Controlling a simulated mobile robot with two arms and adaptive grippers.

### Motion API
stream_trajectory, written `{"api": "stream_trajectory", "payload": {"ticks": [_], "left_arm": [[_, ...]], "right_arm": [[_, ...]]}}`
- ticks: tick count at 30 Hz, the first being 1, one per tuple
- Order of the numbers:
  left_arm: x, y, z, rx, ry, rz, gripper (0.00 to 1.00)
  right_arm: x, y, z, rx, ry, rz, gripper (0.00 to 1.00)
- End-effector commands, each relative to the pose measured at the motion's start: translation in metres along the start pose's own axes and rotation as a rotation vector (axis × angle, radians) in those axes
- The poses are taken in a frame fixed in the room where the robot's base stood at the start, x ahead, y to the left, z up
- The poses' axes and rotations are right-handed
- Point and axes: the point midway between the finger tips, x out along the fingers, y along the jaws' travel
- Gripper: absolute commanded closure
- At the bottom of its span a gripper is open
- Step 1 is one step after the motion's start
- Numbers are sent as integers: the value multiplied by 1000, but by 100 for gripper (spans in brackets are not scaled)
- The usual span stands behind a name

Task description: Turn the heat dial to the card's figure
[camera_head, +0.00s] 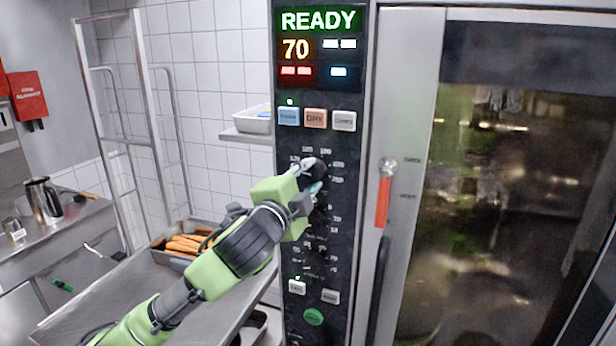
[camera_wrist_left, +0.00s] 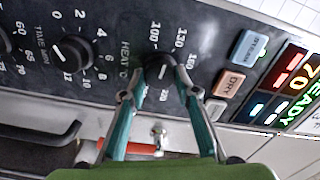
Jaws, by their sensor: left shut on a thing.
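The black heat dial (camera_head: 318,170) sits on the dark oven panel, with figures in a ring around it. In the left wrist view the heat dial (camera_wrist_left: 163,70) is beside the word HEAT, with 100, 130 and 160 legible near it. My left gripper (camera_head: 308,177) is at the dial. In the wrist view its teal fingers (camera_wrist_left: 160,78) close on the dial from both sides. A pale mark shows on the dial, but I cannot tell which figure it meets. The display (camera_head: 318,45) reads READY and 70. I see no card I can make out. My right gripper is out of view.
The time dial (camera_wrist_left: 75,52) is beside the heat dial. Mode buttons (camera_head: 315,118) are above it. A red-handled door latch (camera_head: 383,195) is to the right, by the glass oven door (camera_head: 520,190). A tray of carrot-like food (camera_head: 185,243) stands on the steel counter.

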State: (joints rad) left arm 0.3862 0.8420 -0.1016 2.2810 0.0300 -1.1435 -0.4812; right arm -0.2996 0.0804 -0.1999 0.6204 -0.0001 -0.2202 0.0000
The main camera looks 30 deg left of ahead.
Motion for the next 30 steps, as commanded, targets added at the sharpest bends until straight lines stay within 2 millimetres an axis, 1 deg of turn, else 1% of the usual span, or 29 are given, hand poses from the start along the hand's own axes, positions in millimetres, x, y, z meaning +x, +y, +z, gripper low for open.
{"api": "stream_trajectory", "payload": {"ticks": [1,6,15,21,30], "left_arm": [[0,-3,-1,-50,2,-5,93],[0,-3,-1,-199,2,-4,93],[0,-5,0,-401,3,-7,93],[0,-6,0,-475,5,-9,93],[0,-7,0,-513,6,-12,92]], "right_arm": [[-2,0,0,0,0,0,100],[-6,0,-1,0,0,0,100],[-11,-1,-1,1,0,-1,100],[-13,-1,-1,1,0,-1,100],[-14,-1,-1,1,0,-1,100]]}}
